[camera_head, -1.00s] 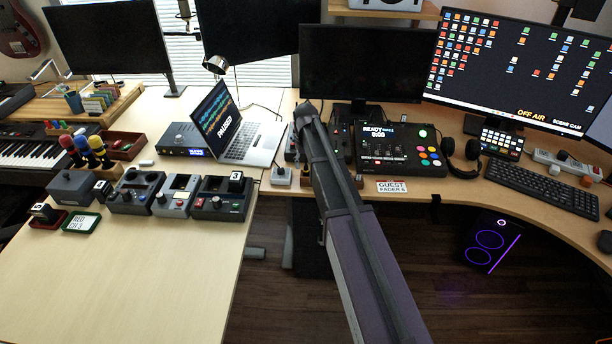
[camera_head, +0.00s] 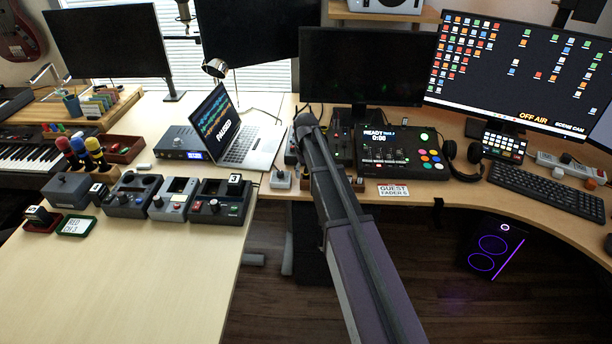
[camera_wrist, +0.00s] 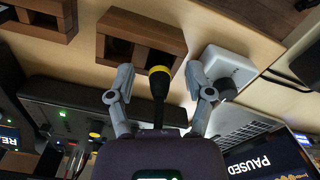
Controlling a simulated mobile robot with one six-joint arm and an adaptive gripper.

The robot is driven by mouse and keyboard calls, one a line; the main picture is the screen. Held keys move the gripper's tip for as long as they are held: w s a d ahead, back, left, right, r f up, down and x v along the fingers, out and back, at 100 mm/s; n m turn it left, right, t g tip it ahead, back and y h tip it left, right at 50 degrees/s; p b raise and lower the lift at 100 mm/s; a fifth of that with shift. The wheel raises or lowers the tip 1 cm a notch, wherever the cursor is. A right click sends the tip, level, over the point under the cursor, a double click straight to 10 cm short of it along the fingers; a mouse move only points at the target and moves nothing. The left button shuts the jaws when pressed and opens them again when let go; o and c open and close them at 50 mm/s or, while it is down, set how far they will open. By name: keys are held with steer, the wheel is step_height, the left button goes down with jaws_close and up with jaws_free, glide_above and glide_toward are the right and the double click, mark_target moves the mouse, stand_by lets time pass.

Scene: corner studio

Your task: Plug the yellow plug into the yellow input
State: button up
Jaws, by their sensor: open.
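In the wrist view, a black plug with a yellow ring near its rounded end (camera_wrist: 159,84) stands between the fingers of my gripper (camera_wrist: 160,70). The fingers are open, one on each side of the plug, with a gap on both sides. The lower part of the plug is hidden by my gripper body. A dark box with green lights (camera_wrist: 60,95) lies at the left, with another yellow-ringed black piece (camera_wrist: 95,130) at its edge. I cannot tell whether that is the yellow input. In the head view my arm hides the gripper and the plug.
A notched wooden block (camera_wrist: 140,40) and a white box with a black knob (camera_wrist: 228,66) are close to the fingers. The laptop (camera_head: 235,130) stands to the left of my arm, the colored-button console (camera_head: 400,153) to its right.

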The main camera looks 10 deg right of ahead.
jaws_close()
steer(key=shift+r, duration=0.15)
stand_by(0.4)
step_height(320, 180, up, 4)
steer(key=p, duration=0.4)
steer(key=shift+f, duration=0.2)
steer(key=s+r+p, duration=0.1)
steer(key=s, duration=1.5)
steer(key=shift+s, duration=0.1)
